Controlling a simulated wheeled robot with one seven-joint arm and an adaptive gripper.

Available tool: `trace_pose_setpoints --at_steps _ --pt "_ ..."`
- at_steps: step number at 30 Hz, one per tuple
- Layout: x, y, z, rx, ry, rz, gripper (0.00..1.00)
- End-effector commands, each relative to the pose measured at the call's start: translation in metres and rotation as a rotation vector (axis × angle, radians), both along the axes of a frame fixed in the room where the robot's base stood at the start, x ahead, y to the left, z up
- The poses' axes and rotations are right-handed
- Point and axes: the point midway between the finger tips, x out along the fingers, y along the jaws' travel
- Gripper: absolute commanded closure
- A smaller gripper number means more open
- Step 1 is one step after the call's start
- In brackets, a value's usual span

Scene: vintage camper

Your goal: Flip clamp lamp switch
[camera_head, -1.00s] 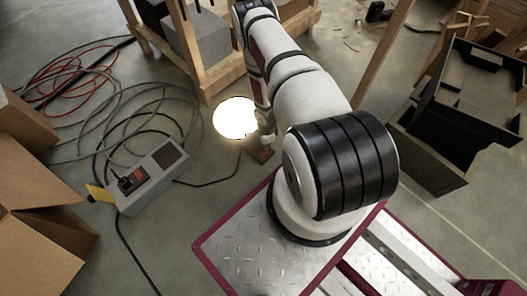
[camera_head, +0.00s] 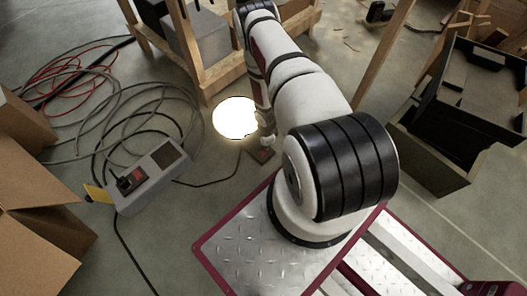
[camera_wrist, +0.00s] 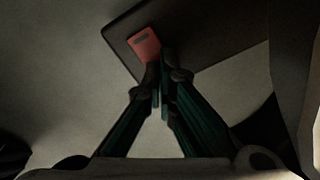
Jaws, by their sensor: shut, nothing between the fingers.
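The clamp lamp (camera_head: 235,117) is lit, a glaring white disc on the floor side of my arm in the head view. A small dark base with a reddish patch (camera_head: 262,154) lies just below and right of the glow. In the wrist view, a red rocker switch (camera_wrist: 145,44) sits on a dark flat base (camera_wrist: 200,38). My gripper (camera_wrist: 160,72) is shut and empty, its fingertips at the lower right edge of the switch. I cannot tell whether they touch it. In the head view my arm largely hides the gripper.
A grey power box (camera_head: 150,178) and coiled cables (camera_head: 95,125) lie to the left. Cardboard boxes (camera_head: 35,225) stand at the left edge. A wooden frame (camera_head: 215,78) rises behind the lamp. A black open case (camera_head: 465,95) stands at right.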

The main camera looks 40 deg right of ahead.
Motion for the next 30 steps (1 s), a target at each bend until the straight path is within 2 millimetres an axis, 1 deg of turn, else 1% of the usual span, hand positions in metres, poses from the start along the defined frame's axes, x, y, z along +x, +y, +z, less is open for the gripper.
trace_pose_setpoints --at_steps 5,30 --pt "0.0 0.0 0.007 0.0 0.0 -0.001 1.0" --pt "0.0 0.0 0.067 0.0 0.0 0.0 1.0"
